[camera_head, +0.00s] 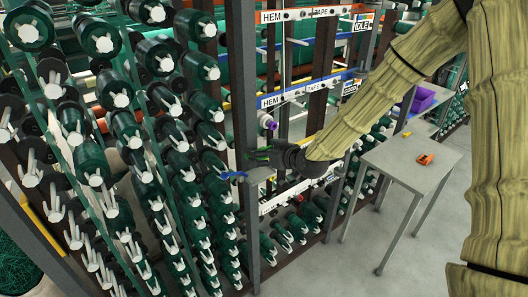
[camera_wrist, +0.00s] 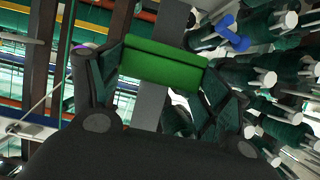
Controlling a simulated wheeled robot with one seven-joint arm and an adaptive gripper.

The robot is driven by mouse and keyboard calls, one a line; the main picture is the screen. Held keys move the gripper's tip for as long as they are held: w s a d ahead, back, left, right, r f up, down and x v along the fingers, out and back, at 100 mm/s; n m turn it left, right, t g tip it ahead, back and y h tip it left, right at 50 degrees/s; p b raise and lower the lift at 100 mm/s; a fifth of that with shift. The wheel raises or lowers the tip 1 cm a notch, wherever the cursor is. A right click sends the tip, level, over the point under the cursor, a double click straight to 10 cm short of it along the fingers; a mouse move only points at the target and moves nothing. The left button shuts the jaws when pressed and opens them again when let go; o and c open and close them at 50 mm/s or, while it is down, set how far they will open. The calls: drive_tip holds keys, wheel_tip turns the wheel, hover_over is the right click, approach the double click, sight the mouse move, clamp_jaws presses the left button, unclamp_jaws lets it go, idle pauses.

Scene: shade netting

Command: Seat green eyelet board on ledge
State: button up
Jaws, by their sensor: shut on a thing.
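The green eyelet board (camera_wrist: 161,66) is a flat green bar lying crosswise between the fingers of my gripper (camera_wrist: 163,72) in the wrist view. My gripper is shut on it at both ends. In the head view my gripper (camera_head: 270,157) is beside a grey upright post, and only a dark green sliver of the board (camera_head: 257,150) shows. A small grey plate (camera_head: 262,174), which may be the ledge, juts from the post just below my gripper. The board appears apart from it. Eyelets are too small to make out.
A blue clamp-like part (camera_head: 233,175) sits left of the post; it also shows in the wrist view (camera_wrist: 228,36). Racks of green spools (camera_head: 95,160) fill the left. A grey table (camera_head: 410,160) with an orange tool (camera_head: 425,159) stands right, with open floor in front.

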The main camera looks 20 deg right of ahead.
sight(265, 178)
wheel_tip(265, 178, down, 3)
drive_tip(key=shift+s+f+b, duration=0.1)
drive_tip(key=shift+f+b, duration=0.1)
drive_tip(key=shift+b, duration=0.9)
drive_tip(key=shift+s+f+b, duration=0.15)
drive_tip(key=shift+f+b, duration=0.25)
drive_tip(key=shift+f, duration=0.35)
drive_tip(key=shift+b, duration=0.5)
idle(0.4)
drive_tip(key=shift+f+b, duration=0.9)
drive_tip(key=shift+f, duration=0.25)
idle(0.3)
